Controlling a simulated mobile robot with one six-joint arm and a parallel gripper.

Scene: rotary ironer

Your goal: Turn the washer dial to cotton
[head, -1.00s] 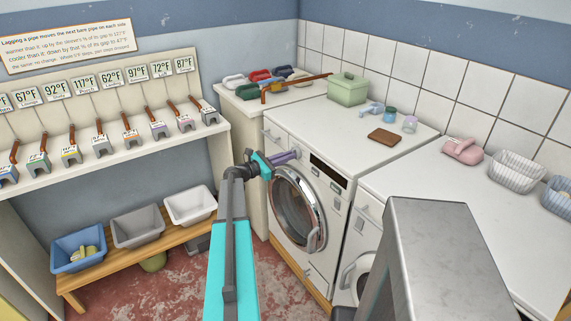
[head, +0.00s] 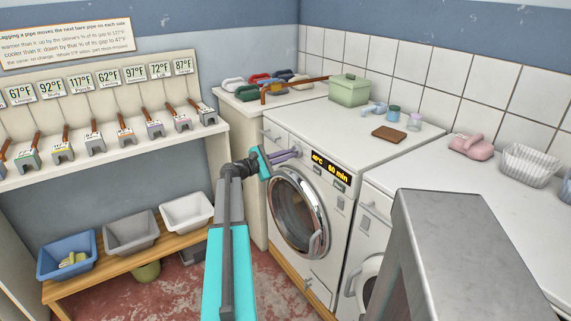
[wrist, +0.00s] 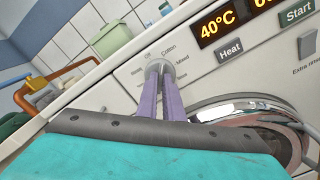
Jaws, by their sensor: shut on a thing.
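The washer (head: 322,268) stands against the tiled wall, with a round glass door (head: 296,212). My gripper (head: 299,153) has its purple fingers shut on the dial at the upper left of the washer front. In the wrist view the pale grey dial (wrist: 159,66) shows between and above the fingertips. The labels around it include "Off", "Cotton" and "Mixed"; the dial's pointer mark is mostly hidden, so I cannot tell its exact setting. The washer display (head: 329,168) is lit and reads 40°C and 60 min; it also shows in the wrist view (wrist: 222,23).
A Heat button (wrist: 230,49) and a Start button (wrist: 297,13) lie right of the dial. A green box (head: 349,91) and a brown block (head: 389,134) sit on top. A second machine (head: 372,215) stands to the right. Bins on a bench (head: 165,248) are at left.

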